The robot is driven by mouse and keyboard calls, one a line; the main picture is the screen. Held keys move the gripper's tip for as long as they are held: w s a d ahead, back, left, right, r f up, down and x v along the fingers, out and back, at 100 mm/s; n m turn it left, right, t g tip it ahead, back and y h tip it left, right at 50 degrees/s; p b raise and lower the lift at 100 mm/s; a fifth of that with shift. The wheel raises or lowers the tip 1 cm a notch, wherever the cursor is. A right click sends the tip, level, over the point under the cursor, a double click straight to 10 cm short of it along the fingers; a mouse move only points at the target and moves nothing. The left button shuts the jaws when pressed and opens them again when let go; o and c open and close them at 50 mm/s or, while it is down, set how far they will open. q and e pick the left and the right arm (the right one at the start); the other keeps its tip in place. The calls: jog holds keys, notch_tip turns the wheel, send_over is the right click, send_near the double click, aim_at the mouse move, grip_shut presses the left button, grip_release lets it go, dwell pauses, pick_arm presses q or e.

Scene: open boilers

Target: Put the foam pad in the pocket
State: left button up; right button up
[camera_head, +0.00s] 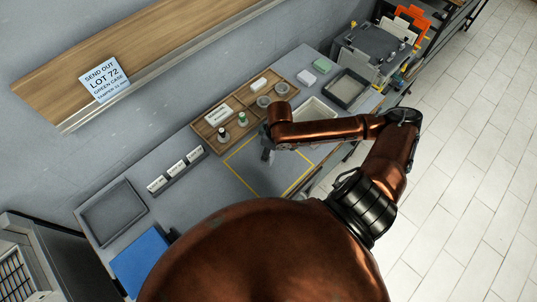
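My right arm reaches in from the right across the bench. Its gripper (267,156) is small and dark, over the back part of a yellow-outlined square (262,178) on the grey bench. I cannot tell whether it is open or holds anything. My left gripper is not in view. I cannot surely identify the foam pad or the pocket. A small green block (322,65) and a small white block (306,77) lie at the back right of the bench. My own body and arm hide much of the front and part of the square.
A wooden compartment tray (205,134) holds small bottles, round cups and a label. Grey trays stand at left (112,211) and right (346,89); a pale tray (318,112) is partly behind my arm. A card rack (175,172) and blue panel (139,262) are at left.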

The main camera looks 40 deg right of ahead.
jog(key=shift+w+d+f, duration=0.25)
jog(key=shift+d+f, duration=0.05)
jog(key=shift+f, duration=0.15)
jog(key=shift+d+f, duration=0.15)
jog(key=shift+f, duration=1.6)
jog(key=o, duration=0.9)
jog(key=shift+o, duration=0.2)
jog(key=shift+w, duration=0.1)
